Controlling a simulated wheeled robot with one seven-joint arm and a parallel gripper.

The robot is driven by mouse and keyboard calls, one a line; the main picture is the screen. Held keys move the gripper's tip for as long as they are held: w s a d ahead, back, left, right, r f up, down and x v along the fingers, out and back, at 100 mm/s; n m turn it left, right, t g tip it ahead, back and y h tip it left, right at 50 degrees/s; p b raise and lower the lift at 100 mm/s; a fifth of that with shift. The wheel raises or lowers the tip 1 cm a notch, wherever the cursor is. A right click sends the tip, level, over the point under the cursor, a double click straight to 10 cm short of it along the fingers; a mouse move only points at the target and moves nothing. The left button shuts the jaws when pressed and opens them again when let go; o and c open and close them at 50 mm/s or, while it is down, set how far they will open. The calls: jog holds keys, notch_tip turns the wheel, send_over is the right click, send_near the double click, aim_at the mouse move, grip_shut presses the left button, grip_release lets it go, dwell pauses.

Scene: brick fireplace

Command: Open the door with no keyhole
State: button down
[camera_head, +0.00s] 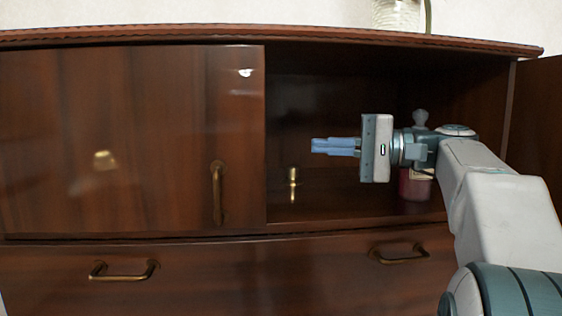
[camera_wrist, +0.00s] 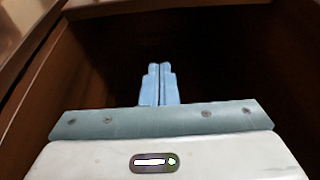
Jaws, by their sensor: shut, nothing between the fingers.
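The wooden cabinet's left door (camera_head: 120,120) is shut, with a vertical brass handle (camera_head: 217,193) near its right edge. I see no clear keyhole on it; a yellowish spot on its face may be a reflection. The right door (camera_head: 540,130) stands swung open at the right edge, its front face out of view. My gripper (camera_head: 318,146) is at the open right compartment, pointing left, with its blue fingers together and empty. It is to the right of the left door's handle and apart from it. The wrist view also shows the shut fingers (camera_wrist: 159,70) against the dark interior.
A small brass object (camera_head: 292,183) stands inside the compartment below my fingers. A red jar (camera_head: 415,187) is partly hidden behind my arm. Two drawer handles (camera_head: 124,271) (camera_head: 399,254) stick out below. A pale ribbed vase (camera_head: 397,14) stands on top.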

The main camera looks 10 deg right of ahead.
jog(key=a+p, duration=0.2)
jog(key=a, duration=0.7)
jog(key=shift+s+a, duration=0.15)
jog(key=shift+a, duration=0.05)
jog(key=shift+s+r, duration=0.1)
